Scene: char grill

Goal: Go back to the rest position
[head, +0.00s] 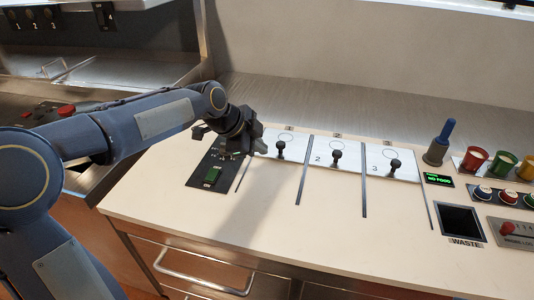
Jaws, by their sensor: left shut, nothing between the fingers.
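My left arm comes in from the left edge and reaches over the white counter (300,225). My left gripper (258,146) is at the left end of the row of levers, close beside lever 1 (281,150). It is shut with nothing seen in it; whether it touches the panel below cannot be told. Levers 2 (337,158) and 3 (395,167) stand free to the right. My right gripper is not in view.
On the right are a blue-handled tool in a holder (439,143), a green display (438,180), coloured cups (474,158) and the square waste opening (461,220). A metal fryer-like basin (120,80) lies behind my left arm. Drawers (205,270) are below the counter.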

